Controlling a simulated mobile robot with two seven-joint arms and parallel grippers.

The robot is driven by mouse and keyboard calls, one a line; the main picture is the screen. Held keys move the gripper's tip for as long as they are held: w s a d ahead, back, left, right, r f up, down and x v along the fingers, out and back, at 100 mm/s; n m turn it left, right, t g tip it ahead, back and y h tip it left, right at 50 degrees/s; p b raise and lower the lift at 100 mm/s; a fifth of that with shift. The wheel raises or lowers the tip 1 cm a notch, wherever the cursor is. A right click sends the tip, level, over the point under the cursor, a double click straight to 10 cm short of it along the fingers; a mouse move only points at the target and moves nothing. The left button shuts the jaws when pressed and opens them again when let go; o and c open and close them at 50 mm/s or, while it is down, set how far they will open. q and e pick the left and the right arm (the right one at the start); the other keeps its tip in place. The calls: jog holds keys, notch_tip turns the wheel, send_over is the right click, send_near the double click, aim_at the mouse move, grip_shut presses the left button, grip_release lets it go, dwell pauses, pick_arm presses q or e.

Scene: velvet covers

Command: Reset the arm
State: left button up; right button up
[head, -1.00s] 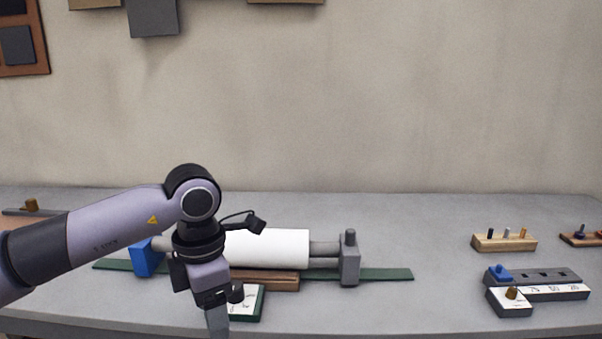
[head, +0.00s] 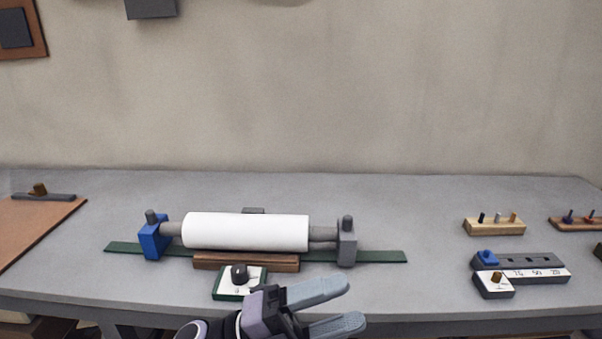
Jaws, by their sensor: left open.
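My left gripper (head: 338,305) is in the head view at the bottom centre, at the table's front edge. Its two pale blue-grey fingers are spread apart, point to the right and hold nothing. It is in front of the white roller (head: 246,232), which lies between a blue end block (head: 154,239) and a grey end block (head: 347,244). Only the gripper and a bit of my left wrist show. My right gripper is not in view.
A green-edged white plate with a dark knob (head: 239,274) sits just behind the gripper. At right stand a numbered slotted block (head: 536,276), a small knob box (head: 494,287) and wooden peg blocks (head: 494,227). A brown board (head: 35,222) lies at left. The grey table between is clear.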

pick_arm(q)
jog(key=w+a+f+n+t+y+p, duration=0.1)
jog(key=w+a+f+n+t+y, duration=0.1)
jog(key=a+f+n+t+y, duration=0.55)
jog(key=w+a+f+n+t+y+p, duration=0.2)
jog(key=a+n+t+y, duration=0.45)
jog(key=n, duration=0.85)
jog(key=s+a+f+n+g+y+p, duration=0.1)
jog(key=s+a+f+n+g+y, duration=0.1)
jog(key=f, duration=0.6)
jog(key=s+a+f+n+g+y+p, duration=0.1)
jog(key=s+a+f+n+g+y, duration=0.2)
jog(key=s+a+f+n, duration=0.4)
jog(key=s+a+f+y, duration=0.1)
jog(key=s+f, duration=0.1)
jog(key=s, duration=0.2)
jog(key=shift+s+a+f+g, duration=0.2)
jog(key=shift+s+g, duration=0.05)
jog(key=shift+g, duration=0.05)
